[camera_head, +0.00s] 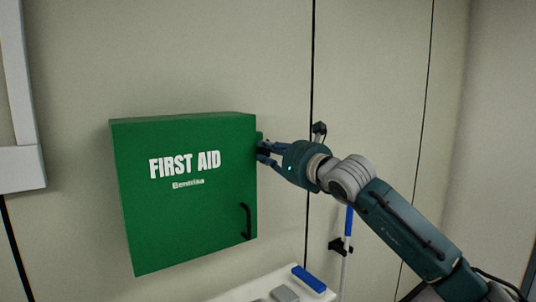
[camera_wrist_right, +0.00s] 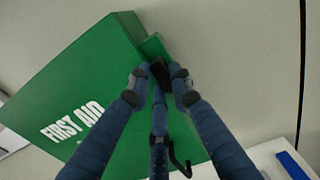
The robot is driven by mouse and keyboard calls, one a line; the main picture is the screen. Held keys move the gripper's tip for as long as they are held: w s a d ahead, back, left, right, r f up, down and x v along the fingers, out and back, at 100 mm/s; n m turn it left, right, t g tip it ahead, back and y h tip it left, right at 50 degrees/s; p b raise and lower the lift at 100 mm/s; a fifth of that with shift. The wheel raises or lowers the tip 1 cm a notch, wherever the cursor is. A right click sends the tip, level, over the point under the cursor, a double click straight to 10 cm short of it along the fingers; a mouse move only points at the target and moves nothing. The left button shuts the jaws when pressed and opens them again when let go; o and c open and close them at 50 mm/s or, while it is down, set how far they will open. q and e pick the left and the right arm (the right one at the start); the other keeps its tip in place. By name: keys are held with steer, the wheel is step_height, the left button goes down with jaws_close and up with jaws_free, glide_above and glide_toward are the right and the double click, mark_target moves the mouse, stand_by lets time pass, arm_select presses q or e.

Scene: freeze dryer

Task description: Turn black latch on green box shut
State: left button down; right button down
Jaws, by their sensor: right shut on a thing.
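A green first aid box (camera_head: 190,215) hangs on the wall, its door flat against the front. It also shows in the right wrist view (camera_wrist_right: 95,70). The black latch (camera_wrist_right: 160,73) is at the box's side edge, beside a small green tab, and is mostly covered by the fingers. My right gripper (camera_head: 264,151) is at the box's upper right edge. In the right wrist view its blue fingers (camera_wrist_right: 158,80) are shut around the black latch. My left gripper is not in view.
A black handle (camera_head: 246,221) sits low on the box's front. Below stands a white surface (camera_head: 312,291) with a blue item (camera_head: 309,279) and a grey item (camera_head: 285,294). A blue and white pole (camera_head: 348,225) is on the wall at the right. The wall above the box is clear.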

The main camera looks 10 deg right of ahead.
steer(key=m+b, duration=0.3)
steer(key=b, duration=0.1)
steer(key=m+b, duration=0.2)
steer(key=b, duration=0.3)
steer(key=shift+f+m, duration=0.2)
steer(key=shift+m, duration=0.2)
steer(key=shift+m+b, duration=0.45)
steer(key=shift+m, duration=0.05)
steer(key=m+b, duration=0.1)
steer(key=m, duration=0.1)
steer(key=shift+r+m+b, duration=0.2)
steer(key=shift+m+b, duration=0.2)
steer(key=m+b, duration=0.1)
steer(key=m, duration=0.1)
steer(key=shift+r+m, duration=0.1)
steer(key=shift+m, duration=0.3)
steer(key=m+b, duration=0.1)
steer(key=m, duration=0.1)
steer(key=m+b, duration=0.1)
steer(key=m, duration=0.2)
steer(key=shift+w+d+r, duration=0.1)
steer(key=shift+d+r, duration=0.05)
steer(key=shift+m, duration=0.3)
steer(key=c, duration=1.5)
jaws_free()
steer(key=shift+c, duration=0.2)
steer(key=shift+d+r, duration=0.1)
